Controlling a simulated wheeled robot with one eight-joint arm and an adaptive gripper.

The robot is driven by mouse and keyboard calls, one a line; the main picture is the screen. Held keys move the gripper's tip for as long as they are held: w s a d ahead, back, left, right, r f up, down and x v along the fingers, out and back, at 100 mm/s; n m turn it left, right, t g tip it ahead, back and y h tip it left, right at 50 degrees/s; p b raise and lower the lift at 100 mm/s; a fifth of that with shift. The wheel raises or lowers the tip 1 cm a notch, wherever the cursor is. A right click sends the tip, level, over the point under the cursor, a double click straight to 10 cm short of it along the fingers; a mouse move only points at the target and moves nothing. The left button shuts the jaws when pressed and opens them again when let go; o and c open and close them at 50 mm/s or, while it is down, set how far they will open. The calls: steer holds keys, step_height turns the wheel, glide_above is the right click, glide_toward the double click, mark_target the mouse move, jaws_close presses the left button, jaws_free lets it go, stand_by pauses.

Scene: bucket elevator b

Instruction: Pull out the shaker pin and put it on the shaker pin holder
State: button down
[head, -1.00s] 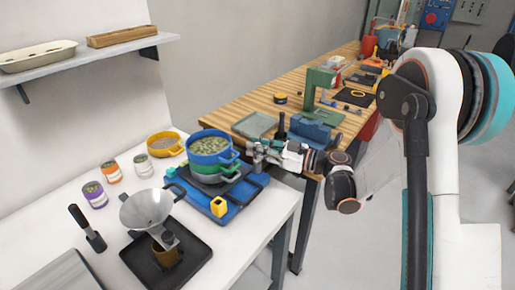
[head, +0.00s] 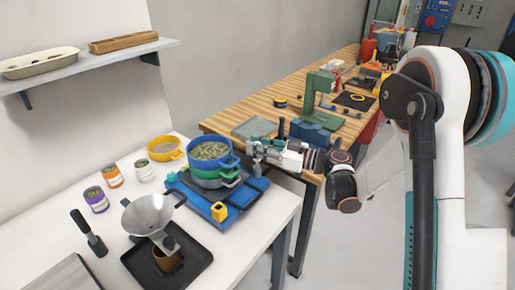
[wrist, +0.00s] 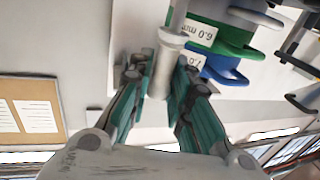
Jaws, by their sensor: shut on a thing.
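The sieve shaker (head: 243,200) is a blue base on the white table, with a stack of green and blue sieves (head: 211,163) on it. In the wrist view my gripper (wrist: 158,72) has its teal fingers closed around a pale grey pin with a round collar (wrist: 172,36); I take this as the shaker pin. In the head view my gripper (head: 254,150) is at the right of the stack, near the upper sieve's level. Green and blue sieves with size labels show close beyond the pin. A yellow block (head: 219,212) sits at the base's front corner; I cannot tell whether it is the pin holder.
A metal funnel (head: 153,216) stands over a black tray (head: 190,256) in front. Several jars and a yellow sieve (head: 165,148) are at the left. The wooden workbench (head: 250,108) with a green press (head: 316,95) lies behind my gripper.

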steer(key=shift+r+p, duration=1)
steer(key=shift+r, duration=0.9)
steer(key=shift+r+p, duration=1.1)
steer(key=shift+r, duration=0.95)
steer(key=shift+f, duration=0.1)
